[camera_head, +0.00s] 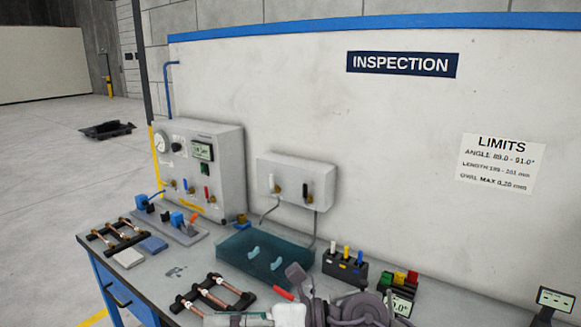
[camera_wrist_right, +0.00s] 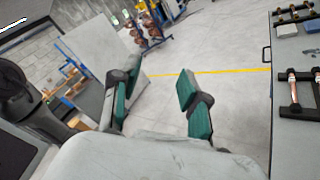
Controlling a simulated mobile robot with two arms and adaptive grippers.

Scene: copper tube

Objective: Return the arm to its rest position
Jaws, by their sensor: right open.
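My right gripper (camera_head: 240,318) shows at the bottom edge of the head view, with my grey arm links to its right. In the right wrist view, the right gripper (camera_wrist_right: 160,82) has its two green-padded fingers spread apart with nothing between them. It points over the open floor beside the bench, and the bench is at the right edge of that view. My left gripper is not in view. A black rack with copper tubes (camera_head: 212,295) lies on the bench close to the right gripper. A second rack with copper tubes (camera_head: 117,235) lies at the bench's left end.
The bench (camera_head: 205,262) carries a test box with a gauge (camera_head: 198,170), a teal tray (camera_head: 232,243), and a black holder with coloured handles (camera_head: 345,268). The inspection wall (camera_head: 330,120) rises behind. Open floor (camera_wrist_right: 235,110) lies beside the bench.

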